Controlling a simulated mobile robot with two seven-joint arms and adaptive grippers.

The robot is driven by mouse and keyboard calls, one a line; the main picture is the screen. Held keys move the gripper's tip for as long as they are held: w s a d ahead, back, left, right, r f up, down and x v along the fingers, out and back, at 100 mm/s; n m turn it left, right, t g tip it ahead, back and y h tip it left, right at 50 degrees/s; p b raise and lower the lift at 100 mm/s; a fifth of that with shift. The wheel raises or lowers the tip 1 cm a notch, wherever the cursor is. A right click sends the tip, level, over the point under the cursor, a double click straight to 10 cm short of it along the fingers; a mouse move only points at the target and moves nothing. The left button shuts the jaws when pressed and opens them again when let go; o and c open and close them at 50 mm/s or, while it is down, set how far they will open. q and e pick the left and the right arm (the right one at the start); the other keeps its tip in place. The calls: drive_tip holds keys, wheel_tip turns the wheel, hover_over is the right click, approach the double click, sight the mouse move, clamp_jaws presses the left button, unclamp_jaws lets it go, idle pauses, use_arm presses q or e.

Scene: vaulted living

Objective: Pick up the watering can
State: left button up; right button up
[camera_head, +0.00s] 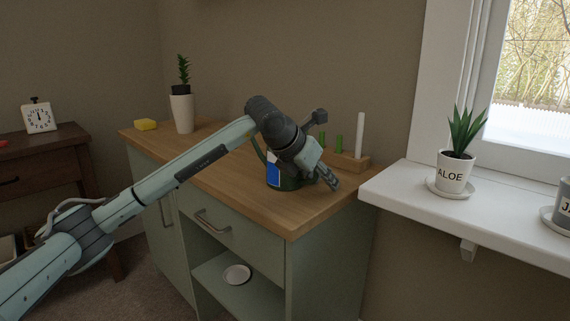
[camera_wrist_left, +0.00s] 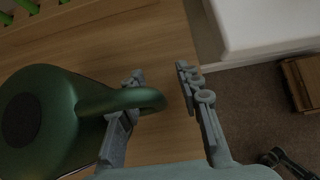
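The dark green watering can (camera_head: 289,183) stands on the wooden counter (camera_head: 225,178), partly hidden behind my left arm's wrist. A blue and white patch shows on its side. My left gripper (camera_head: 332,181) is at the can's right side, pointing down. In the left wrist view, the can (camera_wrist_left: 55,112) fills the left, and a rounded green part of it reaches across one finger into the gap of my left gripper (camera_wrist_left: 160,92). The fingers are apart, with space before the right finger. Whether the left finger touches the can is unclear.
A wooden holder (camera_head: 350,161) with green pegs and a white rod stands behind the can. A tall potted plant (camera_head: 181,112) and yellow sponge (camera_head: 145,125) are at the counter's far left. A white sill (camera_head: 410,193) with an aloe pot (camera_head: 454,172) lies right.

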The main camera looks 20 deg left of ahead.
use_arm(q)
drive_tip(key=shift+c, duration=0.2)
clamp_jaws()
drive_tip(key=shift+r, duration=0.1)
idle(0.5)
